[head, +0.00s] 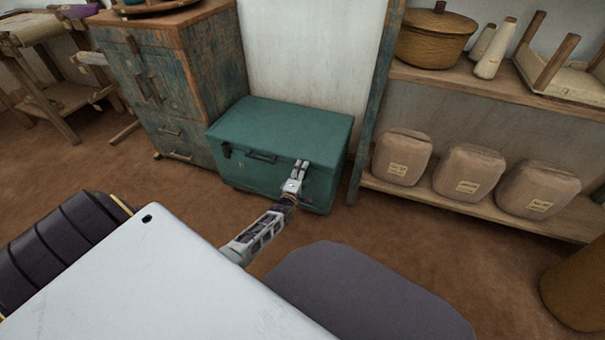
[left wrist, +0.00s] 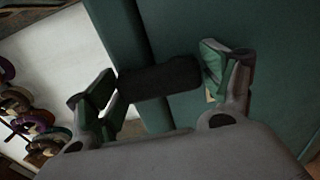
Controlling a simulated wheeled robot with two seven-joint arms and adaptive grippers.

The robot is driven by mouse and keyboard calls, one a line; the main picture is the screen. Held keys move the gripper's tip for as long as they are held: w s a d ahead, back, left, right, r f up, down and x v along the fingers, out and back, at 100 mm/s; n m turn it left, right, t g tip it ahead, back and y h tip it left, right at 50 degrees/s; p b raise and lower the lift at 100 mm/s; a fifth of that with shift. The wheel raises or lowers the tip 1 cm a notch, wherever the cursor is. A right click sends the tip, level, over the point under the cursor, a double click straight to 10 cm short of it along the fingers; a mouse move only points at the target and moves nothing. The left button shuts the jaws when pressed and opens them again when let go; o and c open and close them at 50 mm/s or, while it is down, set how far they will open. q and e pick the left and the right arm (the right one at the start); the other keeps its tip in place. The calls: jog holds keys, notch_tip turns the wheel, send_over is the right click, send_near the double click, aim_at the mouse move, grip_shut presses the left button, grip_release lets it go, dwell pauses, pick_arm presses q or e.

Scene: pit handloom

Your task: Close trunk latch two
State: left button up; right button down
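The teal trunk (head: 275,125) stands on the floor against the wall, its lid down. A dark latch (head: 226,150) is at the left end of its front, and a dark handle (head: 262,157) is near the middle. My left gripper (head: 299,167) is at the right part of the trunk's front and covers what is behind it. In the left wrist view, my left gripper (left wrist: 158,82) is open, with a dark latch piece (left wrist: 160,78) between its fingertips, close to both. I cannot tell whether they touch it. My right gripper is not in view.
A worn wooden cabinet (head: 165,85) stands left of the trunk. A shelf unit (head: 450,206) with several wrapped bundles (head: 470,168) is close on the right.

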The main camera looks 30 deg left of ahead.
pick_arm(q)
jog(key=shift+o, duration=0.8)
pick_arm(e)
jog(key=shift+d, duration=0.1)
pick_arm(q)
jog(key=v, duration=1.2)
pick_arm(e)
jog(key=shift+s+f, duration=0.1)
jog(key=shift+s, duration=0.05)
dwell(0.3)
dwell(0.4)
